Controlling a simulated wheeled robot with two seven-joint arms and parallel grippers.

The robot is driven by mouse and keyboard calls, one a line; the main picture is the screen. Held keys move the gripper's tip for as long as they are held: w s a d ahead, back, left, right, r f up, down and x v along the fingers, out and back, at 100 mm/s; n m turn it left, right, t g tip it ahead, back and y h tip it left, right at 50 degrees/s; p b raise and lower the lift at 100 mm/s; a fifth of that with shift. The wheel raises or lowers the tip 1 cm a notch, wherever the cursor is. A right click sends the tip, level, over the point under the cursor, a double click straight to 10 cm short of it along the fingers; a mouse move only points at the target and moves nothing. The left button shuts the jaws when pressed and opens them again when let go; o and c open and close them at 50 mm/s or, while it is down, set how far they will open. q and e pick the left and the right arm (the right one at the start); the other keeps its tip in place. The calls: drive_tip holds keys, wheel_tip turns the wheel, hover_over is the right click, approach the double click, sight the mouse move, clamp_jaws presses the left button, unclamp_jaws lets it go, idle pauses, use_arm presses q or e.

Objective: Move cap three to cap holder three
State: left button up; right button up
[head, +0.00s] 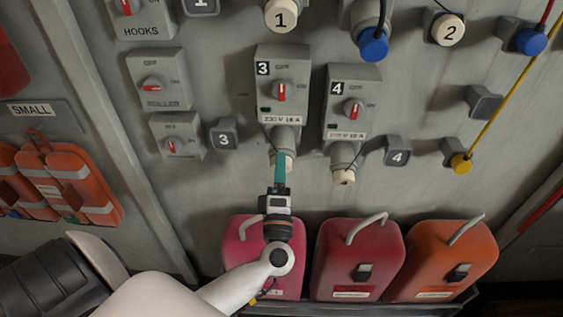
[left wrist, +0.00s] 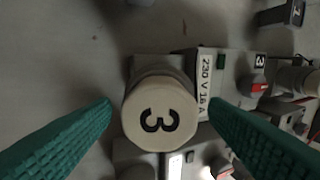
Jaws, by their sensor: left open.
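Cap three (left wrist: 160,112) is a round cream cap marked 3, seen face-on in the left wrist view. It sits on the lower end of the socket box marked 3 (head: 283,85), and in the head view (head: 289,161) it is partly hidden by my left gripper. My left gripper (head: 280,172) is open, its teal fingers pointing up at the cap. In the wrist view the fingertips lie on either side of the cap, with small gaps visible. Cap holder three (head: 223,138) is a grey wall block marked 3, left of the cap and empty. My right gripper is not in view.
Socket box 4 (head: 351,105) with its cream cap (head: 343,177) hangs close on the right. Holder four (head: 397,152) is beside it. Pink (head: 235,240), dark red (head: 335,260) and orange (head: 430,255) cases stand below. The wall between cap and holder three looks clear.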

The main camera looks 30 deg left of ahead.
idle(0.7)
use_arm(q)
drive_tip(key=c, duration=1.3)
drive_tip(key=shift+b+v, duration=0.5)
drive_tip(key=shift+v, duration=2.5)
